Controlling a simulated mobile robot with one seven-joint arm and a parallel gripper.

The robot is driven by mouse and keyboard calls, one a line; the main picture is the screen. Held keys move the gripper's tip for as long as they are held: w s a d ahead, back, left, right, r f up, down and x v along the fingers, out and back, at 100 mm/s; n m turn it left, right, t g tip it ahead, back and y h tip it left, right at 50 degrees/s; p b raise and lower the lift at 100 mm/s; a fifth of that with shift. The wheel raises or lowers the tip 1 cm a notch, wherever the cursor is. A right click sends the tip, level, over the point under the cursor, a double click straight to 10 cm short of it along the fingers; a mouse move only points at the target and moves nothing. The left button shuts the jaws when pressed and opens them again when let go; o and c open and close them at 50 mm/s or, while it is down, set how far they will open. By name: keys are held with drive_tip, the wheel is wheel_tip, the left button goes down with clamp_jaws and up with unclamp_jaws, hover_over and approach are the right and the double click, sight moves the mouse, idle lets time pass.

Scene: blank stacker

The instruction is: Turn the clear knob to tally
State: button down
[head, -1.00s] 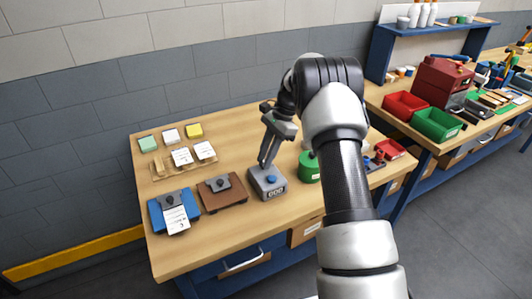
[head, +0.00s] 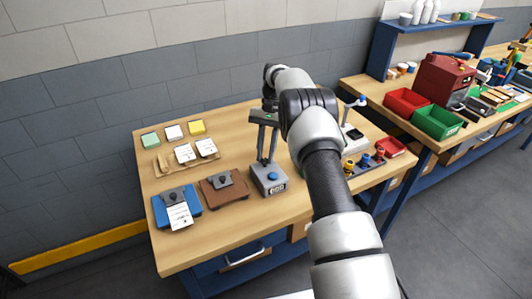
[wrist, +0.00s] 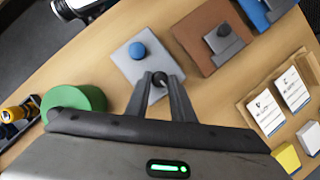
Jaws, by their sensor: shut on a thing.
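The tally (head: 262,184) is a grey box on the bench with a blue button (head: 272,176) on top and a digit display on its front. It also shows in the wrist view (wrist: 122,62), where its black clear knob (wrist: 160,78) sits by the edge nearest my gripper. My gripper (wrist: 161,82) has a finger on either side of this knob and is shut on it. In the head view my gripper (head: 266,161) points down at the tally's back part, and the knob is hard to make out there.
Left of the tally are a brown block (head: 215,198) and a blue clipboard-like stand (head: 164,211) with a card. Cards on a wooden holder (head: 164,169) and coloured pads lie behind. A green cylinder (wrist: 85,98) stands close on the other side. The bench front is clear.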

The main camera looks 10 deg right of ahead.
drive_tip(key=shift+r, duration=0.1)
idle(0.4)
drive_tip(key=c, duration=1.5)
unclamp_jaws()
drive_tip(key=shift+c, duration=0.2)
